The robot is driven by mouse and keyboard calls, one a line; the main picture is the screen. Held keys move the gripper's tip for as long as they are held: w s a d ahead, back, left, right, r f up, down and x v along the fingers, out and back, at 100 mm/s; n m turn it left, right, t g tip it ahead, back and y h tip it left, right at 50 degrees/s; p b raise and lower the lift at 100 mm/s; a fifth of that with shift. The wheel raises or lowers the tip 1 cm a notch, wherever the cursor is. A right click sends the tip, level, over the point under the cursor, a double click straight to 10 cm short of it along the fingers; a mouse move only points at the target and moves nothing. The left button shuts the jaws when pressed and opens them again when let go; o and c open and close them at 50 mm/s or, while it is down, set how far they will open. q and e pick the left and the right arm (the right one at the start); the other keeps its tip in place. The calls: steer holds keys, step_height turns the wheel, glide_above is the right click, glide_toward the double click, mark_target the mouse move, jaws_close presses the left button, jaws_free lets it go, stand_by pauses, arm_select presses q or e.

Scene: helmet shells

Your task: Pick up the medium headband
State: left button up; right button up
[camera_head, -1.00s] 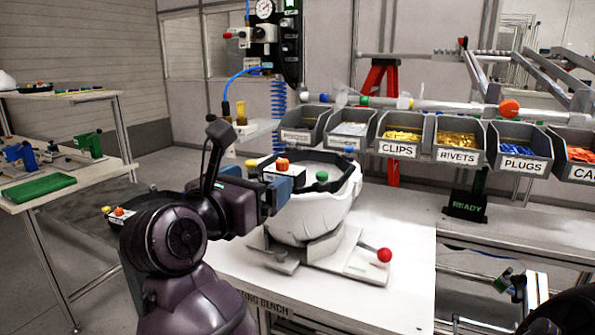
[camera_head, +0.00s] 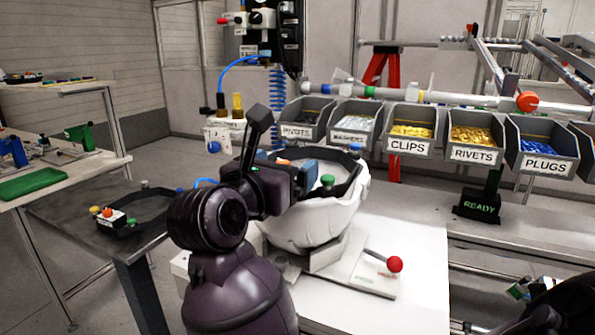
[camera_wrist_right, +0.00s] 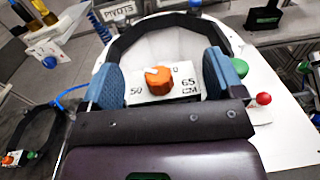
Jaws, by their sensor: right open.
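A white helmet shell (camera_head: 322,222) sits on a fixture on the white bench. Inside it is a dark headband (camera_wrist_right: 214,25) with a white block and an orange knob (camera_wrist_right: 160,82); the block is marked 50, 65 and CM. My right gripper (camera_wrist_right: 172,80) is open, its blue fingers on either side of this block. I cannot tell whether they touch it. In the head view the right gripper (camera_head: 305,172) is over the shell's near left rim and hides much of the block. A second dark headband (camera_head: 157,221) lies on the dark table at left. I cannot tell their sizes. My left gripper is not in view.
Grey bins of clips (camera_head: 410,146), rivets and plugs stand behind the bench. A red-knobbed lever (camera_head: 395,264) sticks out right of the fixture. A READY sign (camera_head: 478,205) stands farther right. The bench right of the lever is clear.

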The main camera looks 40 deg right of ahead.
steer(key=shift+a, duration=0.15)
steer(key=shift+c, duration=1.1)
steer(key=c, duration=0.5)
steer(key=shift+c, duration=0.2)
